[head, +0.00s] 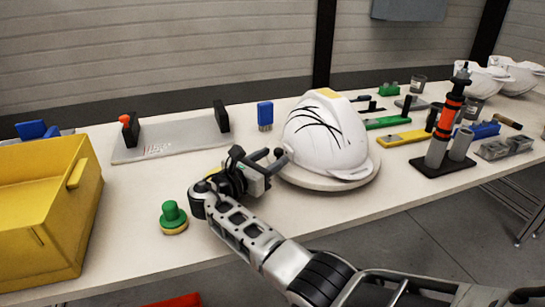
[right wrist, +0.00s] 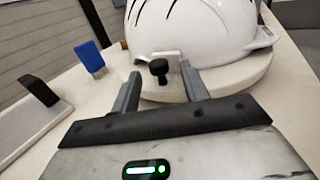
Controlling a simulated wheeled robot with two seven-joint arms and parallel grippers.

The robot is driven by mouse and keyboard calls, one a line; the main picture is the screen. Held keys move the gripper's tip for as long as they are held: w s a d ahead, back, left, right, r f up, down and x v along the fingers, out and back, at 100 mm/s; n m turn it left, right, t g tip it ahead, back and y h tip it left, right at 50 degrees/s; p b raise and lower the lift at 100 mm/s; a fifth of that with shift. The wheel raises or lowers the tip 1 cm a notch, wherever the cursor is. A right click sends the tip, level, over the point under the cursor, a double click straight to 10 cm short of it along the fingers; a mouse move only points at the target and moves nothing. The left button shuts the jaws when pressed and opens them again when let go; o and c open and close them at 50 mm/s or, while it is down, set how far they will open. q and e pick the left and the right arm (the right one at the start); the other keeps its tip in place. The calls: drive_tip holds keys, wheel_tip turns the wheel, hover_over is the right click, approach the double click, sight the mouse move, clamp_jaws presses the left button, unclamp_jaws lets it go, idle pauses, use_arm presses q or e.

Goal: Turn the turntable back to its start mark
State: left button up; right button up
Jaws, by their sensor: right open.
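The turntable (head: 325,184) is a round cream disc on the table, carrying a white helmet shell (head: 318,138) with black curved lines on its side. Both also show in the right wrist view, the disc (right wrist: 235,82) below the helmet (right wrist: 205,30). A black knob (right wrist: 158,68) stands at the disc's near edge. My right gripper (head: 269,160) is at the disc's left edge, open, with its fingers on either side of the knob and visible gaps between. I cannot make out a start mark. My left gripper is not in view.
A green knob-shaped piece (head: 173,216) stands left of my right arm. A yellow bin (head: 45,215) fills the left end. An orange-and-black tool on a stand (head: 450,120) and several small parts lie to the right.

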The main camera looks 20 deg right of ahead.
drive_tip(key=v, duration=1.1)
